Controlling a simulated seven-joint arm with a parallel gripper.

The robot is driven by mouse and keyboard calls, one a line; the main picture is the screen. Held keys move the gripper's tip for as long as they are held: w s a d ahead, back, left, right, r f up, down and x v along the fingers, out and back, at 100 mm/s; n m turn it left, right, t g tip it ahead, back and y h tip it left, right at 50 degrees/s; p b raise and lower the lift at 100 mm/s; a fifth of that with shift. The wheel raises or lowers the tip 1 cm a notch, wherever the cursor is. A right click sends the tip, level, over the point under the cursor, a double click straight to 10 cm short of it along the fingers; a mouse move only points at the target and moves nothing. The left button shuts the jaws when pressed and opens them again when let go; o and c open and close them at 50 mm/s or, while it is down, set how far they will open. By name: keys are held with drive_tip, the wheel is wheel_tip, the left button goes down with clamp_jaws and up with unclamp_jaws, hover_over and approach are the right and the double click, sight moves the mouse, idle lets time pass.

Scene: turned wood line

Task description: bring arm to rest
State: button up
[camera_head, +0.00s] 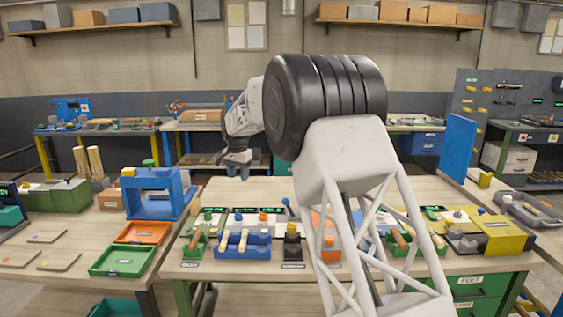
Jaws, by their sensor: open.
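My gripper (238,171) hangs above the back of the middle workbench (265,190), left of the picture's centre. It points downward, is open, and its jaws look empty. It is clear of the fixtures at the front of the bench. My white and black arm covers the middle and right of the bench, so part of the fixture row is hidden.
A blue fixture (243,243) with turned wood pieces stands at the bench front. A blue press frame (157,192) stands on the left bench, near a green tray (123,261) and an orange tray (143,232). A yellow machine (506,236) stands at right.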

drive_tip(key=s+d+r+n, duration=0.1)
drive_tip(key=s+d+r, duration=0.3)
drive_tip(key=s+d, duration=0.5)
drive_tip(key=s+d+r+n+t, duration=0.1)
drive_tip(key=s+d+r, duration=0.3)
drive_tip(key=s+d, duration=0.55)
drive_tip(key=s+d+r+n, duration=0.1)
drive_tip(key=s+d+r, duration=0.3)
drive_tip(key=s, duration=0.9)
drive_tip(key=s+d+f, duration=0.3)
drive_tip(key=s+d, duration=0.1)
drive_tip(key=s, duration=0.7)
drive_tip(key=s+d+f+n, duration=0.1)
drive_tip(key=s+d+f, duration=0.3)
drive_tip(key=s, duration=0.7)
drive_tip(key=s+d+f+n+t, duration=0.1)
drive_tip(key=s+d+f, duration=0.2)
drive_tip(key=s, duration=0.8)
drive_tip(key=shift+s+d+f, duration=0.35)
drive_tip(key=shift+d+f, duration=0.05)
drive_tip(key=shift+f, duration=0.2)
